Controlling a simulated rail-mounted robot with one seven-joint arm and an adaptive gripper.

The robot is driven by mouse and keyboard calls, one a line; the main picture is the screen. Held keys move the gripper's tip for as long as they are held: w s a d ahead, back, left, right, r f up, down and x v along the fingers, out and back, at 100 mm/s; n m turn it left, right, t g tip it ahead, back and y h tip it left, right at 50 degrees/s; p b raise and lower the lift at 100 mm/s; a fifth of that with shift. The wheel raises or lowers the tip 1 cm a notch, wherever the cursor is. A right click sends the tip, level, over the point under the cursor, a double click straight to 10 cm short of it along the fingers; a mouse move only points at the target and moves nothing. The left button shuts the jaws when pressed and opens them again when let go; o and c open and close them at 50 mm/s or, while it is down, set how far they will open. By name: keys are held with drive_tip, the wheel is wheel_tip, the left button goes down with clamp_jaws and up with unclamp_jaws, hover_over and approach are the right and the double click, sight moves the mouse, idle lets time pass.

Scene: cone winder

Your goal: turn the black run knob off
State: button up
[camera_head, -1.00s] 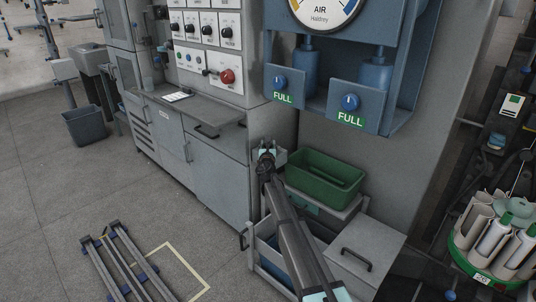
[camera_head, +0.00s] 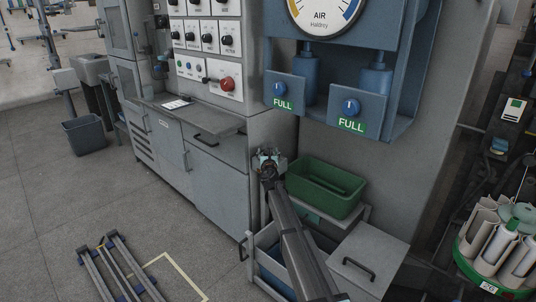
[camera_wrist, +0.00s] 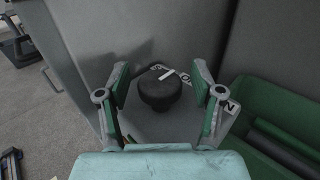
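In the wrist view, a round black knob (camera_wrist: 160,89) stands on a small grey plate, between the two fingers of my gripper (camera_wrist: 160,80). The fingers have green pads and are spread, one on each side of the knob, with visible gaps. A white pointer or label strip and partly hidden lettering show by the knob. In the head view, my gripper (camera_head: 267,157) is at the cabinet corner beside a green bin. The knob itself cannot be made out there.
The green bin (camera_head: 325,187) sits on a cart close to the right of my gripper. A grey cabinet (camera_head: 216,187) stands to the left. Blue regulator boxes (camera_head: 350,106) hang above right. A panel with black knobs and a red knob (camera_head: 227,84) is upper left.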

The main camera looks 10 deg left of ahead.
drive_tip(key=s+d, duration=0.2)
drive_tip(key=s, duration=1)
idle(0.3)
